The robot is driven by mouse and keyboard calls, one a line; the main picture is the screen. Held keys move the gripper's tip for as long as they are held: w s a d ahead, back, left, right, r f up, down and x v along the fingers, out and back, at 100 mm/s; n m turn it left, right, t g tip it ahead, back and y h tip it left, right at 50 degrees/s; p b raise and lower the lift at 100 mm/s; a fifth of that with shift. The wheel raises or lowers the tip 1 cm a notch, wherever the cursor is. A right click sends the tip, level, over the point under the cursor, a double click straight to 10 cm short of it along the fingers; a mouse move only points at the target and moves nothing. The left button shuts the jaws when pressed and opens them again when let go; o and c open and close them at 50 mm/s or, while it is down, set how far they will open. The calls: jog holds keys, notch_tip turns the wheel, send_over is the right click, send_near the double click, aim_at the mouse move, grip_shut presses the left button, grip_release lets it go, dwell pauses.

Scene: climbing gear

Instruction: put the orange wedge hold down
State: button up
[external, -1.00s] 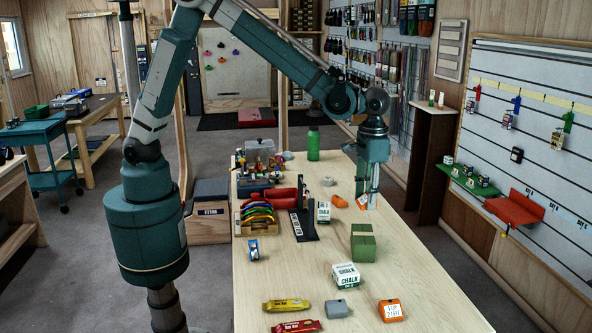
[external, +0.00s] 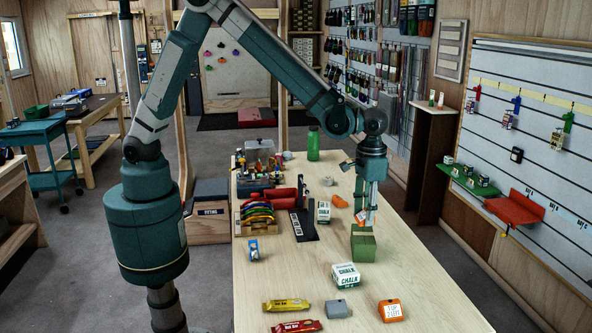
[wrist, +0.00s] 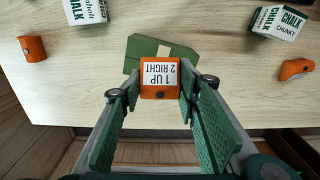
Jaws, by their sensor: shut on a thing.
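My gripper (external: 367,222) is shut on an orange wedge hold (external: 360,217) just above a green box (external: 363,246) in the external view. In the wrist view the held hold (wrist: 160,95) sits between my fingertips (wrist: 160,88), with a white label reading "1 UP 2 RIGHT". The green box with a pale band (wrist: 140,50) lies beneath and behind it; I cannot tell whether they touch. Another orange piece (external: 339,201) lies on the table left of my gripper. An orange piece with a white label (external: 390,310) lies at the front right.
A chalk box (external: 345,276) stands in front of the green box, and another white-and-green box (external: 323,212) stands to the left. A grey block (external: 338,308) and yellow and red bars (external: 286,305) lie at the front. The table's right side is clear.

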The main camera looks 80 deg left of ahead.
aim_at(364, 233)
jog(key=shift+f, duration=0.1)
jog(key=shift+f, duration=2)
jog(key=shift+f, duration=0.15)
jog(key=o, duration=0.9)
jog(key=shift+r, duration=0.25)
jog(key=shift+r, duration=5.95)
